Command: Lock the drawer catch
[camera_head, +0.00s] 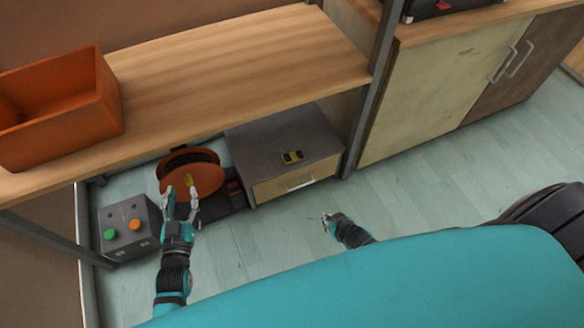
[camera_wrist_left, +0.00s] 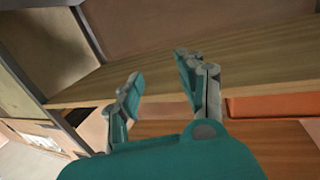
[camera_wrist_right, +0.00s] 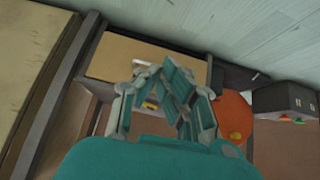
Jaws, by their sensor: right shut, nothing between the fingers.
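A grey cabinet (camera_head: 270,135) with a light wood drawer front (camera_head: 318,172) and a silver handle (camera_head: 299,184) stands under the wooden shelf. The drawer looks closed. A small yellow-and-black piece (camera_head: 292,157) lies on the cabinet top; I cannot tell whether it is the catch. My right gripper (camera_head: 325,219) is shut and empty, apart from the drawer, in front of it. In the right wrist view its fingers (camera_wrist_right: 165,80) partly cover the drawer front (camera_wrist_right: 115,62). My left gripper (camera_head: 181,197) is open and empty, over a round orange object (camera_head: 205,178) left of the cabinet.
A grey box (camera_head: 125,237) with green and orange buttons stands at the left. The wooden shelf (camera_head: 230,70) overhangs the cabinet and carries an orange bin (camera_head: 60,135). A dark shelf post (camera_head: 364,120) stands right of the cabinet. The floor (camera_head: 430,175) at the right is clear.

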